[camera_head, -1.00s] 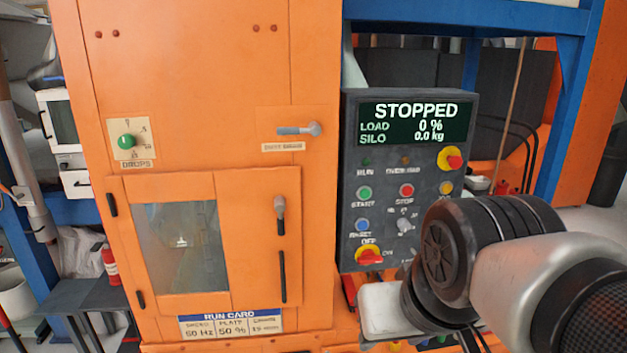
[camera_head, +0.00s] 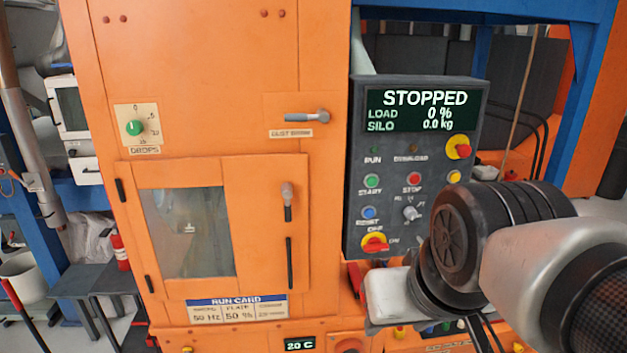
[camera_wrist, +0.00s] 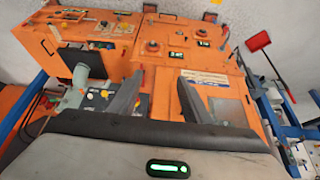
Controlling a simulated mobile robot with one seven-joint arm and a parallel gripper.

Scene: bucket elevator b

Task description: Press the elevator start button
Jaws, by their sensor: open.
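The green start button (camera_head: 372,181) is on the left of the dark control panel (camera_head: 352,130), above the word START. It looks unlit. The panel's screen (camera_head: 418,107) reads STOPPED, load 0 %, silo 0.0 kg. My gripper (camera_wrist: 155,98) shows in the wrist view with its two dark fingers wide apart and nothing between them. In the head view my arm is at the lower right, beside and below the panel, and the fingertips are hidden. I cannot pick out the start button in the wrist view.
Near the start button are the red stop button (camera_head: 414,179), blue reset button (camera_head: 369,213), grey selector (camera_head: 411,213), red-yellow off/on switch (camera_head: 375,243), yellow button (camera_head: 454,177) and red-yellow knob (camera_head: 459,146). The orange cabinet (camera_head: 220,80) stands left of the panel.

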